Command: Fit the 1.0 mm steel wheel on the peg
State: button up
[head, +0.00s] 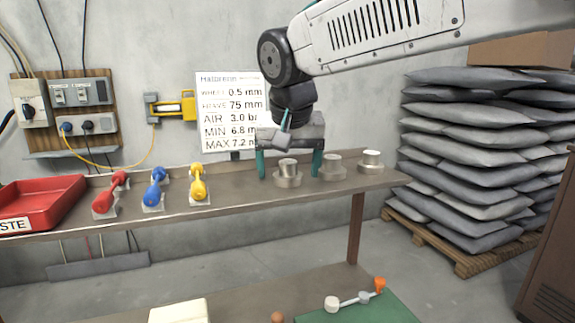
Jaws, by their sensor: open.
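Three steel wheels stand in a row at the right end of the shelf: a left one (288,174), a middle one (332,168) and a right one (371,161). Each looks like a short metal cylinder on a wider base. Any size marks are too small to read. My gripper (289,170) points down over the left wheel. Its green fingers are open, one on each side of that wheel with gaps. The right finger is between the left and middle wheels. I cannot identify the peg with certainty.
A sign (231,110) reads "WHEEL 0.5 mm". Red (111,191), blue (155,188) and yellow (198,182) handled tools and a red tray (38,203) occupy the shelf's left. Below, a green mat (385,308) carries a rod-like part (356,299) with white and orange ends.

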jog(key=shift+r, duration=0.1)
jog(key=v, duration=0.7)
jog(key=shift+r, duration=0.3)
jog(key=shift+s, duration=0.15)
jog(key=s+d+f+g, duration=0.1)
jog(key=s+d+f, duration=0.35)
jog(key=d, duration=0.35)
jog(key=s+d+f+g, duration=0.1)
jog(key=s+d+f, duration=0.3)
jog(key=s+d, duration=0.25)
jog(key=s+d+f+g, duration=0.1)
jog(key=s+d+f, duration=0.7)
jog(key=s+f, duration=0.4)
jog(key=shift+s+f, duration=0.2)
jog(key=shift+s, duration=0.4)
